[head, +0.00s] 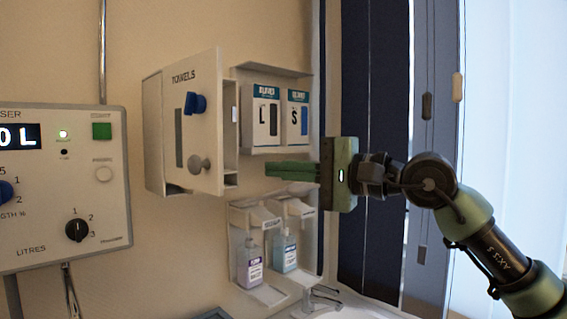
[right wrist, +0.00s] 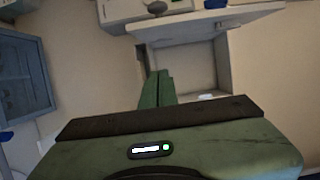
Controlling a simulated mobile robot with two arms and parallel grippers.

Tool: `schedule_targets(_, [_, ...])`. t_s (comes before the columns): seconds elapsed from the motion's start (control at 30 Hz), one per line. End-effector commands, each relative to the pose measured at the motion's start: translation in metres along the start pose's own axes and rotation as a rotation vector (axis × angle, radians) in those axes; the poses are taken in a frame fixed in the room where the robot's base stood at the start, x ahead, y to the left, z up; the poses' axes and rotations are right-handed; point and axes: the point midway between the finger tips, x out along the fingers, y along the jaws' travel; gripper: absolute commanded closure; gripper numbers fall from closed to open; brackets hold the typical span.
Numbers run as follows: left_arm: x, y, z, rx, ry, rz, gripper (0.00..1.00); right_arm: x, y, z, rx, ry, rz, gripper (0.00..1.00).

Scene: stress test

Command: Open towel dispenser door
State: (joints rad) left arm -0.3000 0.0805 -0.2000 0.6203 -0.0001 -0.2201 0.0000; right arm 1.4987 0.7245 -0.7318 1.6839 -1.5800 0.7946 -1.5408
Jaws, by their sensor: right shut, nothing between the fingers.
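The white towel dispenser (head: 153,135) hangs on the wall left of centre in the head view. Its door (head: 207,122), marked TOWELS, has a blue knob and a round grey knob (head: 199,164). The door stands ajar, with a gap along its right edge showing part of the interior. In the right wrist view the door (right wrist: 185,18) is at the top, with the open housing (right wrist: 185,70) below it. My right gripper (head: 268,169) is shut and empty, right of the door and apart from it. Its fingers (right wrist: 159,74) point toward the housing. My left gripper is out of view.
A glove box holder (head: 270,70) is just right of the dispenser, above my right fingers. Soap bottles in holders (head: 256,255) hang below, over a sink tap (head: 322,297). A control panel (head: 110,215) is at the left. Dark blinds (head: 372,80) stand behind my right arm.

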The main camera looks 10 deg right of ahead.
Motion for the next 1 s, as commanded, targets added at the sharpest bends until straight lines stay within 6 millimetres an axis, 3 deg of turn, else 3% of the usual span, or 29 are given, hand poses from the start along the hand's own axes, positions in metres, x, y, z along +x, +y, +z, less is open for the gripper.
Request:
schedule_targets(0.03, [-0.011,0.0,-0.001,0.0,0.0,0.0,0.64,0.013,-0.005,0.001,0.003,-0.004,0.001,1.0])
schedule_targets(0.3, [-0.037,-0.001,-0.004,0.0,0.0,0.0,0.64,0.067,-0.005,0.004,0.002,-0.005,0.0,1.0])
schedule_targets(0.4, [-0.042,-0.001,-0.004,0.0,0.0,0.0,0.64,0.068,-0.003,0.021,-0.001,-0.005,-0.001,1.0])
schedule_targets(0.6, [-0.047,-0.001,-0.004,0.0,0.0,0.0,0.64,0.072,-0.002,0.038,0.002,-0.004,-0.001,1.0])
schedule_targets(1.0, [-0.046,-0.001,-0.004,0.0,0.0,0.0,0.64,0.073,0.0,0.04,0.003,-0.003,-0.002,1.0])
